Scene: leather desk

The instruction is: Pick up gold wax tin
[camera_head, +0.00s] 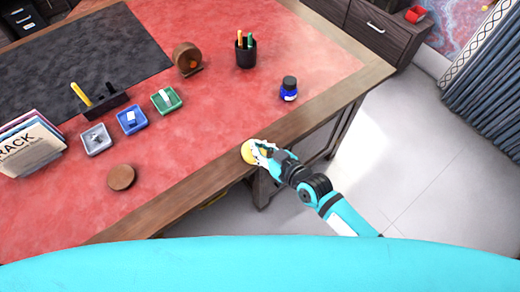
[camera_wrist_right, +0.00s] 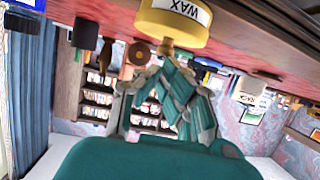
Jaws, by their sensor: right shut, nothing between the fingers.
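The gold wax tin (camera_head: 247,154) sits at the front edge of the desk, on the wooden border. In the right wrist view, which looks upside down, the yellow tin (camera_wrist_right: 172,27) shows at the top with a white "WAX" label. My right gripper (camera_head: 263,149) is at the tin's right side in the head view and partly covers it. In the wrist view my right gripper (camera_wrist_right: 162,72) has its fingers closed together beside the tin, with nothing between them. Whether the fingers touch the tin is unclear. My left gripper is not in view.
The red leather desk top (camera_head: 225,120) is clear around the tin. A round brown wooden disc (camera_head: 121,177) lies to the left. A blue ink bottle (camera_head: 289,88), a pen cup (camera_head: 245,50) and small trays (camera_head: 132,119) stand farther back. Open floor lies to the right.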

